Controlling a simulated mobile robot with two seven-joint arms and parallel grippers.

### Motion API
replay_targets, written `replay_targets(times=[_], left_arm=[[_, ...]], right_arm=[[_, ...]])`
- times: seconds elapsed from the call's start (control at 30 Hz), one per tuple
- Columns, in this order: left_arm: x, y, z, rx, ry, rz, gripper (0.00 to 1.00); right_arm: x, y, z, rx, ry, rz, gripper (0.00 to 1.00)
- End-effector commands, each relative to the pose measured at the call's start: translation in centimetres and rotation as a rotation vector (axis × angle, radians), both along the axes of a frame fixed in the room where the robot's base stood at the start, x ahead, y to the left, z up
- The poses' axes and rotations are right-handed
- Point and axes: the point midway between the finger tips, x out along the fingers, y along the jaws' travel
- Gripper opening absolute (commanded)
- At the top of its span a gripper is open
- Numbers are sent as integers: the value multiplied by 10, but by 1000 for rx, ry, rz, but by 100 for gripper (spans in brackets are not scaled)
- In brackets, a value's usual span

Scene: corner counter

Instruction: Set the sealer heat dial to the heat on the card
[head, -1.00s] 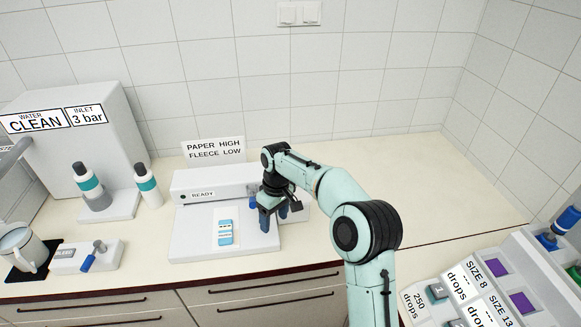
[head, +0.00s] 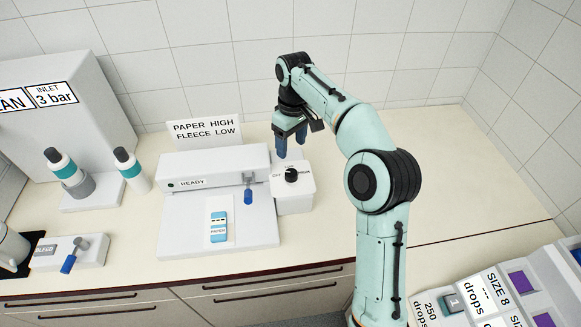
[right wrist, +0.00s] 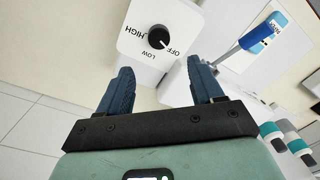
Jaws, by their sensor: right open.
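The heat dial is a black knob (head: 291,175) on a white box at the right end of the sealer (head: 215,168). It also shows in the right wrist view (right wrist: 158,38), with OFF, LOW and HIGH around it; its small white mark appears to be on the OFF side. The card (head: 205,132) behind the sealer reads PAPER HIGH, FLEECE LOW. A blue and white pouch (head: 218,228) labelled PAPER lies on the sealer's bed. My right gripper (head: 291,148) is open and empty, above and behind the dial, not touching it. My left gripper is out of view.
A blue-handled lever (head: 248,195) stands on the sealer's front, left of the dial box. Bottles (head: 131,169) and a BLEED block (head: 70,252) are at the left. A tray of drops cards (head: 490,295) is at lower right. The counter right of my arm is clear.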

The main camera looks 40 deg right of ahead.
Motion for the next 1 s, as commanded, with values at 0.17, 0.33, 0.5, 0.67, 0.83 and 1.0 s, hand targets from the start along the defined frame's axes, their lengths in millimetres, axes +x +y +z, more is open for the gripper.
replay_targets(times=[0.17,0.33,0.5,0.67,0.83,1.0], left_arm=[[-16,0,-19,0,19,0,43],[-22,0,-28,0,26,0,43],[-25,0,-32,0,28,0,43],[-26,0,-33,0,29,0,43],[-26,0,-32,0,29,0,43],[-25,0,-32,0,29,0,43]], right_arm=[[-3,1,-47,1,8,0,66],[-2,2,-78,1,5,-1,66],[-2,3,-97,0,4,-1,66],[-1,4,-104,0,1,-1,66],[-1,4,-104,0,0,-1,66],[-1,4,-104,0,0,-1,40]])
